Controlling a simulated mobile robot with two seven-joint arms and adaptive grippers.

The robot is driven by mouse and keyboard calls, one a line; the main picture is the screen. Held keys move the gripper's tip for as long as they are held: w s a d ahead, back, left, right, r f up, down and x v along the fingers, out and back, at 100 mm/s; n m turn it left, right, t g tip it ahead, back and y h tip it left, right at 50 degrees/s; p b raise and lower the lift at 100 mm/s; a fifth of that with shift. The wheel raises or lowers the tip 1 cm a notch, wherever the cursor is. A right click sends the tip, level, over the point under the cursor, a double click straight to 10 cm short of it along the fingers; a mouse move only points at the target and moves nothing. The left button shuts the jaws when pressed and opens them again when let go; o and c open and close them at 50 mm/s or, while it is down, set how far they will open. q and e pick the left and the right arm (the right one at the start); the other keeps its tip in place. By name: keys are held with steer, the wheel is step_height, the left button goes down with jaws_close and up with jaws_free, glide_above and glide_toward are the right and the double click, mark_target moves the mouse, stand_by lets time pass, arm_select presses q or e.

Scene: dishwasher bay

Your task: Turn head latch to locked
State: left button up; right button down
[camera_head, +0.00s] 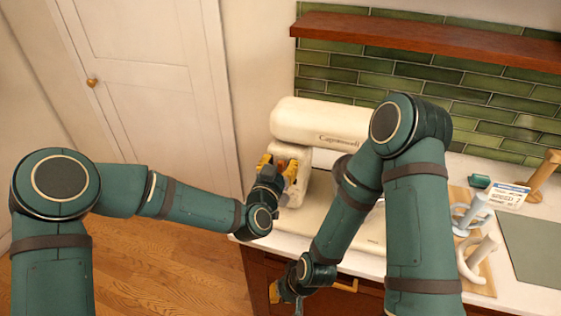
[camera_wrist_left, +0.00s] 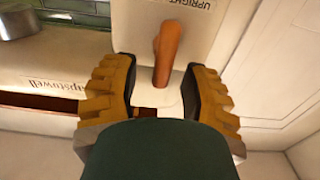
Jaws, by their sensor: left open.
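The cream stand mixer (camera_head: 318,121) stands on the counter with its head lying level. Its head latch is a brown lever (camera_wrist_left: 166,48) on a cream face, pointing lengthwise in the left wrist view, below printed letters reading "UPRIGHT". My left gripper (camera_head: 277,172) is at the mixer's left end. In the left wrist view its open yellow-and-black fingers (camera_wrist_left: 160,75) stand on either side of the lever's lower end, with gaps visible. In the head view the gripper hides the latch. My right gripper (camera_head: 283,292) hangs low before the cabinet front; its jaw opening is unclear.
A wooden board (camera_head: 483,277) with mugs (camera_head: 472,213) lies on the counter at right, near a printed card (camera_head: 507,194). A wooden shelf (camera_head: 430,40) runs above the green tiles. A metal bowl (camera_wrist_left: 17,20) shows in the wrist view. Open floor (camera_head: 150,270) lies left.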

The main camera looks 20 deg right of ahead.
arm_select(q)
steer(key=shift+o, duration=0.3)
steer(key=shift+w, duration=0.1)
jaws_close()
